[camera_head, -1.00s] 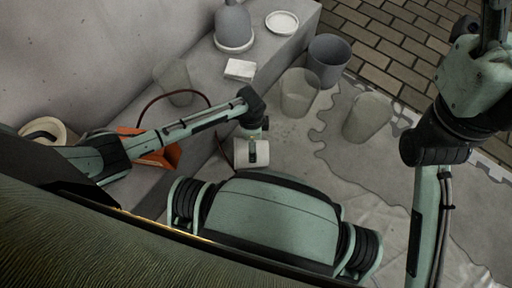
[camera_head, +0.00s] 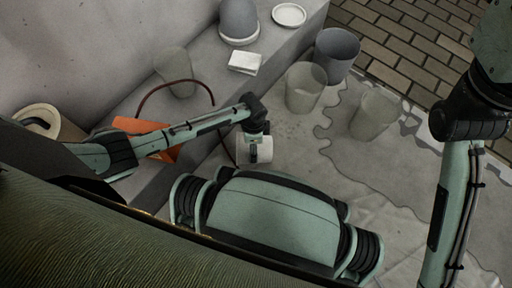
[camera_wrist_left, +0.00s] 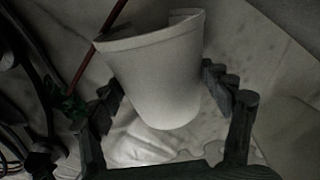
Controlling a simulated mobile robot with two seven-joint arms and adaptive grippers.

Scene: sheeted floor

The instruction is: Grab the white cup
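The white cup (camera_head: 262,153) is at the end of my left arm in the head view, by the ledge's edge. My left gripper (camera_head: 258,138) is at the cup, with a dark finger across its near side. In the left wrist view the cup (camera_wrist_left: 158,75) is tilted, its rim toward the top, and sits between the two fingers (camera_wrist_left: 165,85), which meet its sides. The gripper looks shut on it. Whether the cup touches the floor cannot be told. My right arm is at the right edge of the head view; its gripper is out of the picture.
On the grey ledge are a clear cup (camera_head: 175,72), a white block (camera_head: 244,62), a grey domed object (camera_head: 239,20) and a white dish (camera_head: 289,14). Clear cups (camera_head: 305,88) (camera_head: 374,113) and a grey bin (camera_head: 336,55) stand to the right. An orange object (camera_head: 150,135) lies left.

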